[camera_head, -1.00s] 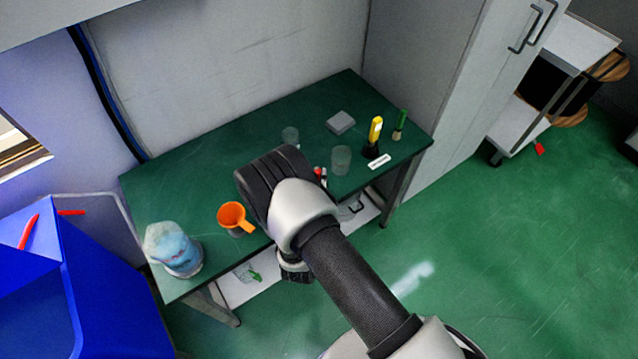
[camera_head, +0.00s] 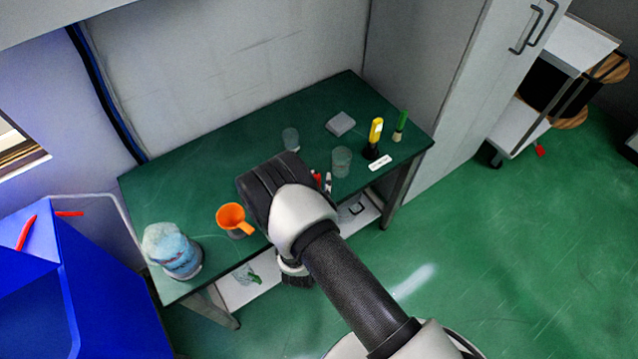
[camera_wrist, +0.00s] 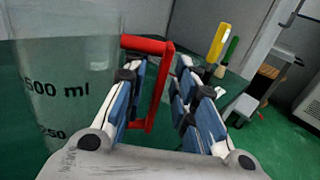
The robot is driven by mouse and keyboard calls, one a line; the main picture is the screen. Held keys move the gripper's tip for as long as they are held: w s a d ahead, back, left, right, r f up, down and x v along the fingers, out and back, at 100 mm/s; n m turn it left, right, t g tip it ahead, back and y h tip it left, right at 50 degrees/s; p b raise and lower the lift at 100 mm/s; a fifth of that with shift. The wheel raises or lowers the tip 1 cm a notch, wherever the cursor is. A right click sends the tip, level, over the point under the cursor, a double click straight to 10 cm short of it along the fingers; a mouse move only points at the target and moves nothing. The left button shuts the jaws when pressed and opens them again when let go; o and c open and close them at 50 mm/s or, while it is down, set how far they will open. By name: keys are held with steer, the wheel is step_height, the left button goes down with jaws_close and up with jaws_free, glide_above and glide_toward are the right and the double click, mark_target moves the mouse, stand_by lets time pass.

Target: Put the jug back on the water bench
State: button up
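The jug (camera_wrist: 72,95) is clear, with 500 ml and 250 marks and a red handle. It fills the left of the wrist view, upright, and its base is cut off. Its red handle (camera_wrist: 158,88) lies between my gripper's fingers (camera_wrist: 160,75), which are apart, with a gap on the right side. In the head view, a clear vessel (camera_head: 342,161), probably the jug, stands on the green-topped bench (camera_head: 215,165), with red bits showing beside my wrist. My gripper's fingers are mostly hidden there behind my arm.
On the bench stand a small clear beaker (camera_head: 290,138), a grey block (camera_head: 340,123), a yellow tool (camera_head: 375,130), a green-handled tool (camera_head: 400,122), an orange funnel-like cup (camera_head: 233,217) and a bluish covered container (camera_head: 172,248). A blue bin (camera_head: 110,300) stands at left; a grey cabinet (camera_head: 440,90) adjoins the right.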

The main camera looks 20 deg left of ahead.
steer(key=shift+r, duration=0.2)
steer(key=s+d+p, duration=0.1)
steer(key=s+p, duration=0.1)
steer(key=s, duration=1)
steer(key=shift+o, duration=0.4)
steer(key=o, duration=1.7)
steer(key=shift+s, duration=0.1)
